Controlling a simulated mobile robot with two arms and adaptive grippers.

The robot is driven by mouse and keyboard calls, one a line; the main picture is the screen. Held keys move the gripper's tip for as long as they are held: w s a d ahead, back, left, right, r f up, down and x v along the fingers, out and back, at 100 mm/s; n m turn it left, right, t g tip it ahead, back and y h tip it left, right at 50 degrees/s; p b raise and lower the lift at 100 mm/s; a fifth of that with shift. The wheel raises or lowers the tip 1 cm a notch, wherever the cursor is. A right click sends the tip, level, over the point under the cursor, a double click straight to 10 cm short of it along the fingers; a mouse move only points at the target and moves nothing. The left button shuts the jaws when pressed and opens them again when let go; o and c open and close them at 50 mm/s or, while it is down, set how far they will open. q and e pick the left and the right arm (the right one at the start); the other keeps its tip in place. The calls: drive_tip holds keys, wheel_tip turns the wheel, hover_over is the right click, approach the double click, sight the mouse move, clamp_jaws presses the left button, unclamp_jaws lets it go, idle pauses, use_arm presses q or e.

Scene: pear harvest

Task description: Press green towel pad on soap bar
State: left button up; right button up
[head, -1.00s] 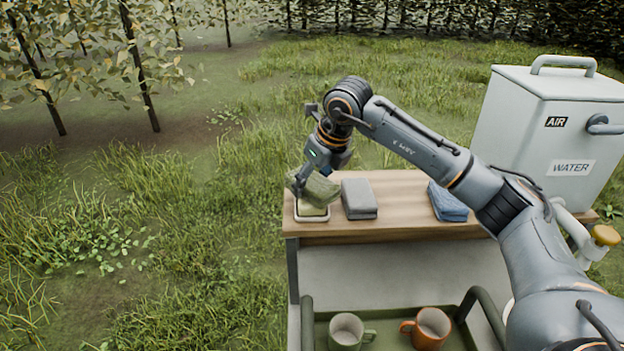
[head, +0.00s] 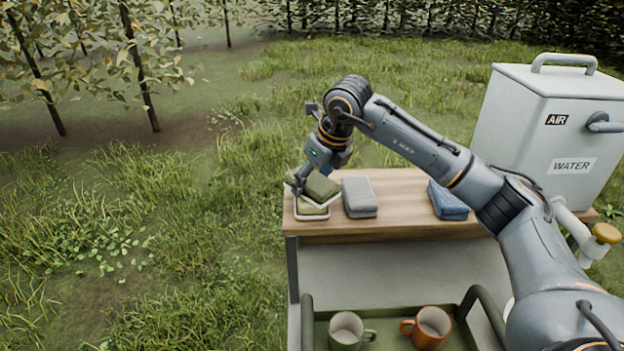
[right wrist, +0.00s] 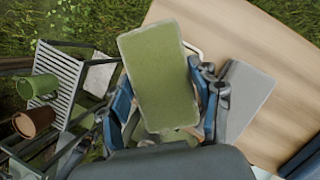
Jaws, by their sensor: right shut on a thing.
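The green towel pad (head: 322,187) is held tilted at the left end of the wooden shelf. My right gripper (head: 302,184) is shut on it; in the right wrist view the pad (right wrist: 158,75) lies between the two blue-grey fingers. Just below it in the head view, a pale-rimmed dish (head: 325,216) holds an olive-green bar (head: 311,209), which looks like the soap bar. The pad partly covers this bar, and I cannot tell whether they touch. In the right wrist view the pad hides most of the dish. My left gripper is out of view.
A grey folded towel (head: 359,197) lies close to the right of the dish. A blue folded towel (head: 447,201) lies farther right, with bare wood between. A white water tank (head: 545,120) stands at right. Green (head: 347,331) and orange (head: 428,327) mugs sit in the tray below.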

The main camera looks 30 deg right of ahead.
sight(312, 179)
idle(0.5)
drive_tip(key=shift+r+p, duration=2.3)
drive_tip(key=shift+r, duration=1.2)
drive_tip(key=shift+f, duration=0.1)
